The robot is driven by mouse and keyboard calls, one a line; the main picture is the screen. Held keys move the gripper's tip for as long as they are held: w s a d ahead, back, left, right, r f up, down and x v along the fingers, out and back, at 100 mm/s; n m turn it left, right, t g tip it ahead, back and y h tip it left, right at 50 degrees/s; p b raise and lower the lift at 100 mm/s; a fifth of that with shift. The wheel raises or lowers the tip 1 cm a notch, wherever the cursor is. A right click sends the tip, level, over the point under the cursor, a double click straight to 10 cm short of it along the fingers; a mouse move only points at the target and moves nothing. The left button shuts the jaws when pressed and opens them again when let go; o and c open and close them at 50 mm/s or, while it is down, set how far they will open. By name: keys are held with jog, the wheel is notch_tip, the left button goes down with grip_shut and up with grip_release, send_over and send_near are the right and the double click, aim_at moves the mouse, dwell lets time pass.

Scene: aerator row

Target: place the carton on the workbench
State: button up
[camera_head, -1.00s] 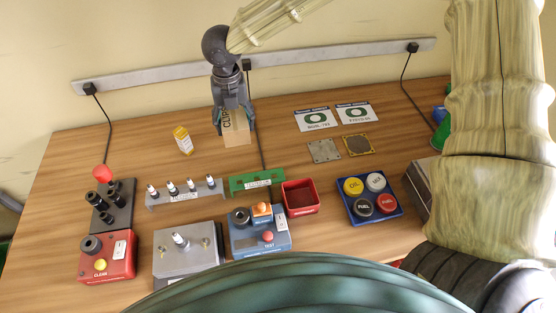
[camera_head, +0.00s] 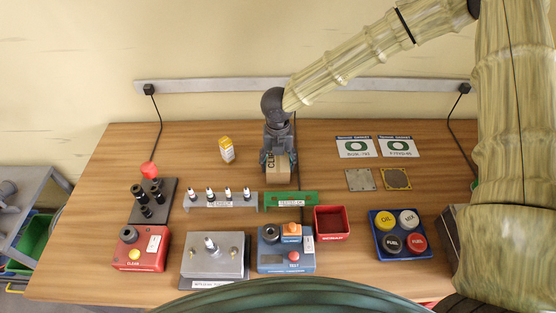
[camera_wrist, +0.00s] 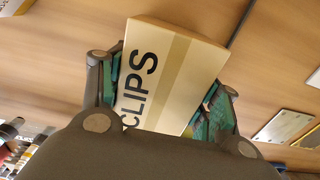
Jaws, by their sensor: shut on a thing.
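The carton (camera_head: 279,167) is a tan box with "CLIPS" printed on it. My gripper (camera_head: 277,158) is shut on it near the back middle of the workbench (camera_head: 120,185), which has a wooden top. In the wrist view the carton (camera_wrist: 172,75) sits between the two green-padded fingers (camera_wrist: 160,95), with its lettered face toward the camera. The carton hangs over or rests at the wooden top; whether its underside touches is hidden.
A green holder (camera_head: 291,199) and a grey rack with several fittings (camera_head: 218,199) lie in front. A red bin (camera_head: 331,222) and a blue tray of round caps (camera_head: 399,233) are front right. Wood between bottle and carton is clear.

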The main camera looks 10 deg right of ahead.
aim_at(278, 157)
jog(key=o, duration=1.2)
jog(key=shift+f, duration=0.1)
jog(key=shift+o, duration=0.2)
notch_tip(278, 157, up, 12)
jog(key=shift+r+b, duration=0.15)
jog(key=shift+b, duration=1.1)
